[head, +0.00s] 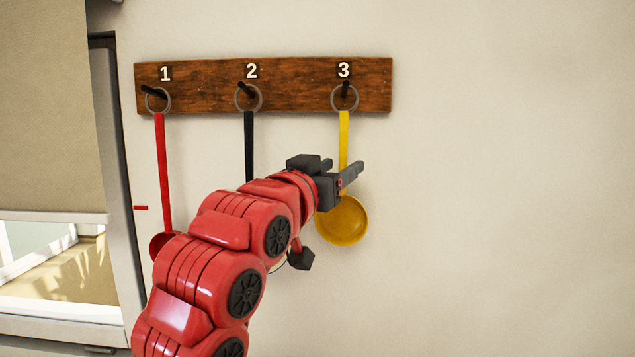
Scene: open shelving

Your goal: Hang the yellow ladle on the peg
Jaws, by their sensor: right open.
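The yellow ladle (344,128) hangs upright against the wall, with the ring at its top around the peg (345,88) under number 3. Its round bowl (342,222) is at the bottom, partly behind my right gripper. My right gripper (345,168) is open, with its fingers at the middle of the ladle's handle. The fingers overlap the handle in the picture; I cannot tell whether they touch it. My left gripper is not in view.
The wooden board (210,98) on the wall has numbered pegs. A red ladle (161,165) hangs on peg 1 and a black-handled utensil (249,140) on peg 2, both partly hidden by my right arm. A window is at the left. The wall at right is bare.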

